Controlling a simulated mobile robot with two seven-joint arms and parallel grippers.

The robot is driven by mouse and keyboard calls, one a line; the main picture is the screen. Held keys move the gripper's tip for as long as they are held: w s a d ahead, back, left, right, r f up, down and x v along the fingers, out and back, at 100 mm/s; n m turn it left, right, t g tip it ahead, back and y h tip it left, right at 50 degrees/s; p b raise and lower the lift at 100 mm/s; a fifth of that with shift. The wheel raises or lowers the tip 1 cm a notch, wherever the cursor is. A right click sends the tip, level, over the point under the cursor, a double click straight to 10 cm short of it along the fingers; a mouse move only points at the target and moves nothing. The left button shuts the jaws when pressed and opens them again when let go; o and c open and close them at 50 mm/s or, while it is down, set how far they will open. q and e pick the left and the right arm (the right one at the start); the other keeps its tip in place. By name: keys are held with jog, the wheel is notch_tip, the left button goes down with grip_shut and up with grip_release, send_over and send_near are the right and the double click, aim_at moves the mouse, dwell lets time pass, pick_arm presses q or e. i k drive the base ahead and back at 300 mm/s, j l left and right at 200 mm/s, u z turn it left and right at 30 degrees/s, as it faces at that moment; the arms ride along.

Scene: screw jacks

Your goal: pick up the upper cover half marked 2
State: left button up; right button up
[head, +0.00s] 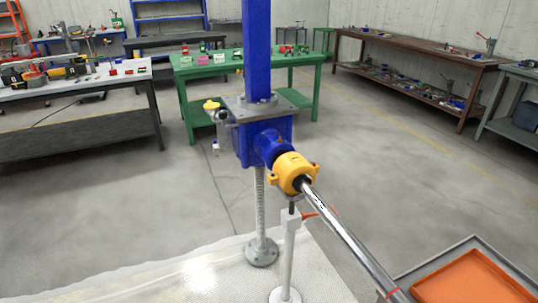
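No cover half with a readable 2 shows in the head view. A yellow ringed housing (291,170) with small side lugs sits around the shaft joint beside the blue gearbox (258,141). I cannot tell whether it is one cover half or two, and I see no mark on it. Neither of my grippers is in view.
A long shiny shaft (348,238) runs from the housing to the lower right. A white stand (289,255) is under it. An orange-lined tray (465,278) is at the lower right. A green table (183,75) and a dark bench (75,92) with small parts stand behind. Open floor lies right.

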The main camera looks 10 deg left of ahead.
aim_at(288, 166)
jog(key=i+j+u, duration=0.15)
jog(key=i+u, duration=1)
jog(key=i+j+u, duration=0.1)
jog(key=u, duration=0.3)
jog(key=i+u, duration=0.25)
jog(key=u, duration=0.15)
jog(key=i+u, duration=0.15)
jog(key=u, duration=0.25)
jog(key=i+l+u, duration=0.15)
jog(key=u, duration=0.25)
jog(key=i+j+u, duration=0.15)
jog(key=i+u, duration=0.6)
jog(key=z, duration=4.15)
jog(key=l, duration=0.1)
